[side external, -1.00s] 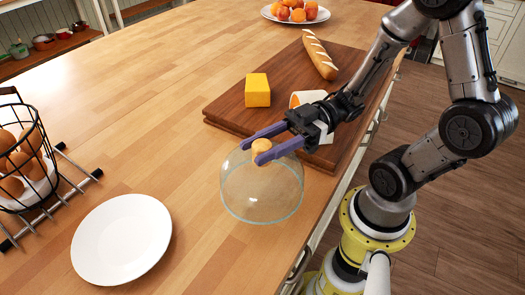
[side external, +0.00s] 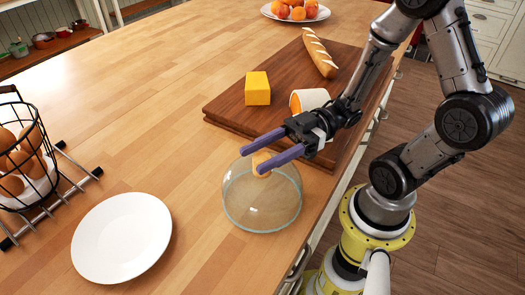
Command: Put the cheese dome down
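The cheese dome (side external: 258,207) is a clear glass bell with a tan knob (side external: 262,163) on top. It is upright over the wooden counter, left of the near end of the cutting board, and its rim looks level with the counter. My gripper (side external: 252,163) has two purple fingers, one on each side of the knob. The near finger hides part of the knob. The fingers look slightly parted from the knob, though any light contact is hard to see.
A white plate (side external: 122,238) and a wire egg basket (side external: 24,160) stand to the left. The cutting board (side external: 228,110) holds yellow cheese (side external: 258,88), a white-and-orange item (side external: 309,99) and a baguette (side external: 320,53). A fruit plate (side external: 296,17) stands at the back. The counter edge is close on the right.

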